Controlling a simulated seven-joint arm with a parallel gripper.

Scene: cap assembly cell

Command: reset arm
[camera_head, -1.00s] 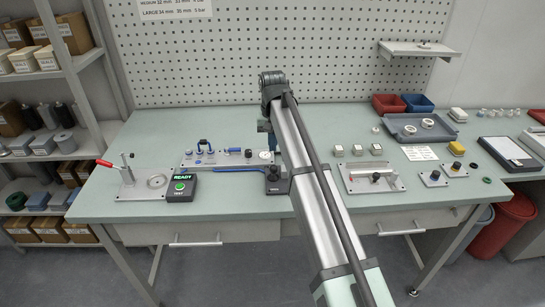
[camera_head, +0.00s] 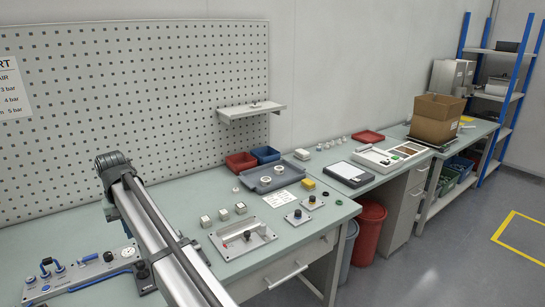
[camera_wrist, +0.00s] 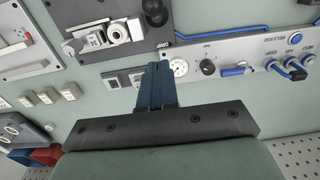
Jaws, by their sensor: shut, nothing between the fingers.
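My gripper (camera_wrist: 156,88) shows in the wrist view as two dark blue fingers pressed together, with nothing between them. It hangs above the green bench top (camera_wrist: 215,90), between a control panel (camera_wrist: 245,55) with a gauge and blue levers and a grey plate that carries a clamp-like fixture (camera_wrist: 110,33). In the head view my arm reaches from the bottom edge up over the bench, and the gripper itself is hidden there.
In the head view, a tray (camera_head: 262,187) with white rings, red (camera_head: 241,162) and blue bins (camera_head: 265,155) and a plate with a handle (camera_head: 228,249) lie right of my arm. A pegboard (camera_head: 120,80) stands behind. A side bench holds a cardboard box (camera_head: 437,118).

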